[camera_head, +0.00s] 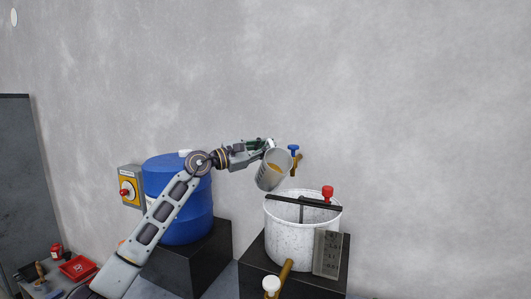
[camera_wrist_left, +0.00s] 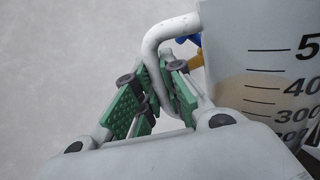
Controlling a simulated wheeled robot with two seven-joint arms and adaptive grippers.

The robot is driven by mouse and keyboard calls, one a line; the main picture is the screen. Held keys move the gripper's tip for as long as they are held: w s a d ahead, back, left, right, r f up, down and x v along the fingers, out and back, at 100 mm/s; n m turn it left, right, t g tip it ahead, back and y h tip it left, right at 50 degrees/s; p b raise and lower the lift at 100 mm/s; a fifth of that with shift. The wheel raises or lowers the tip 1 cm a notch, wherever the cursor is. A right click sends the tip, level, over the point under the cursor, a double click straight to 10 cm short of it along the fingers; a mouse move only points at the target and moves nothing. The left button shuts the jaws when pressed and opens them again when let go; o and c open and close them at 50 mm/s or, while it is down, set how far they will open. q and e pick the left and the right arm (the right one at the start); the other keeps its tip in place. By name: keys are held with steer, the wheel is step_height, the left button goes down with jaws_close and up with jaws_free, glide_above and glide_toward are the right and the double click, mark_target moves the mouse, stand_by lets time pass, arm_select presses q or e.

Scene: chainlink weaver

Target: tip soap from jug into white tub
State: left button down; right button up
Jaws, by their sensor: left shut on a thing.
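The jug (camera_head: 272,172) is a pale grey, measuring-type vessel with amber liquid showing inside. It is tilted, held above the white tub's left rim. In the left wrist view the jug (camera_wrist_left: 240,50) shows black volume marks, and a tan level shows through its wall. My left gripper (camera_head: 268,144) is shut on the jug's handle; its green pads (camera_wrist_left: 160,95) sit around the handle in the wrist view. The white tub (camera_head: 285,222) stands on a black block, open at the top with a dark bar across it. No stream of soap is visible. My right gripper is not in view.
A blue drum (camera_head: 180,215) on a dark block stands left of the tub, behind my left arm. A blue-handled brass tap (camera_head: 294,153) is on the wall behind the jug. A red tray (camera_head: 77,267) lies at the lower left.

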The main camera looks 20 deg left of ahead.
mark_target(270, 157)
arm_select(q)
steer(key=shift+s+d+r+m+b, duration=0.2)
steer(key=shift+m+b, duration=0.1)
steer(key=shift+m, duration=0.2)
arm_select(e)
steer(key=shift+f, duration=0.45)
arm_select(q)
steer(key=shift+s+d+m+b, duration=0.2)
steer(key=shift+m+b, duration=0.25)
steer(key=shift+m, duration=0.15)
steer(key=shift+s+r, duration=0.1)
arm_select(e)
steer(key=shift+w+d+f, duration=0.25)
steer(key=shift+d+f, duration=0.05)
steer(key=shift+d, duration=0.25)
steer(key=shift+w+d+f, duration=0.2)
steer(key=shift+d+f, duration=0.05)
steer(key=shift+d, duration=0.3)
arm_select(q)
steer(key=shift+s+d+m+h+b, duration=0.1)
steer(key=shift+m+h+b, duration=0.2)
steer(key=shift+m+b, duration=0.1)
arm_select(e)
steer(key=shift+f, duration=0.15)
